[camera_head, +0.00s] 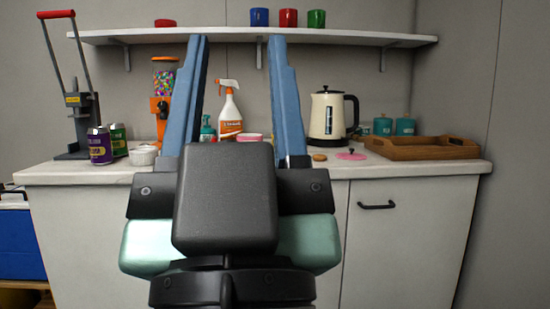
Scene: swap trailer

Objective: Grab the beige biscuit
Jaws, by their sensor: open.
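A small round beige biscuit (319,157) lies flat on the white countertop (400,167), in front of the cream kettle and just left of a pink disc-shaped lid. My gripper (235,95) points forward toward the counter with its two blue fingers raised and spread wide apart. It is open and holds nothing. The biscuit shows just right of the right finger's base in the picture, and the gripper appears nearer to the camera than the counter. My gripper body hides part of the counter's front and middle.
The cream kettle (328,115), pink lid (351,155) and wooden tray (420,147) stand near the biscuit. A spray bottle (230,115), candy dispenser (163,90), cans (100,145) and a press (75,110) stand to the left. A shelf (400,38) with cups hangs above.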

